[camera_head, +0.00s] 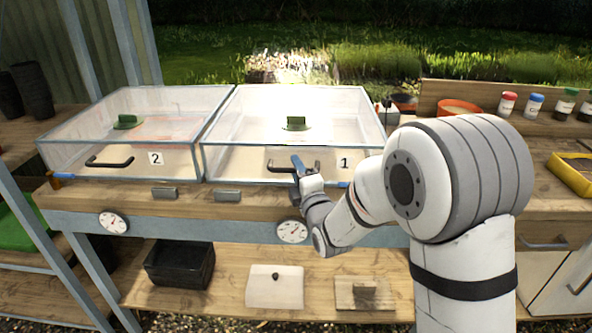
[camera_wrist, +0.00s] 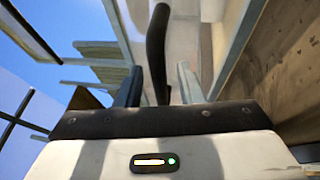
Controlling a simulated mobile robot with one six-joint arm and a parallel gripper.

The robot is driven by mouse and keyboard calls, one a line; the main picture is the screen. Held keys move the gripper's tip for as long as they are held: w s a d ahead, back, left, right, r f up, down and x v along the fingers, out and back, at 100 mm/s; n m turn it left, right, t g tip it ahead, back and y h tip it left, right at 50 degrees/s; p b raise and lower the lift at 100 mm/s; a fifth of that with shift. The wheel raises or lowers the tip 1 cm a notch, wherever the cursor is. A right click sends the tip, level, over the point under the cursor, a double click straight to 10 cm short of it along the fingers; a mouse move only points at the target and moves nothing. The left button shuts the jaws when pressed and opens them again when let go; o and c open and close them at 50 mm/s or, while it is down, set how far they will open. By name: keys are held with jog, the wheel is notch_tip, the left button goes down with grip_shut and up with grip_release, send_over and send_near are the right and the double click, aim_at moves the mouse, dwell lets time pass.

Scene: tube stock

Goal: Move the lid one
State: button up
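Lid one (camera_head: 345,162) is the clear, pale-framed cover marked "1" in the middle of the bench in the head view. It looks closed on its box. Its black bar handle (camera_head: 313,168) is on the front face, left of the number, and is partly hidden by my gripper. My gripper (camera_head: 298,162) is at this handle. In the wrist view the handle (camera_wrist: 157,45) runs between the two fingers of my gripper (camera_wrist: 159,85), with a gap on each side. The fingers are open.
A like lid marked "2" (camera_head: 180,158) adjoins on the left with its own black handle (camera_head: 110,163). Small grey blocks (camera_head: 228,196) lie on the bench edge in front. Dials (camera_head: 292,232) sit below. Bottles (camera_head: 507,104) and a yellow tray (camera_head: 572,175) are at right.

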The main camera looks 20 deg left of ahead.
jog(key=shift+c, duration=0.4)
grip_shut()
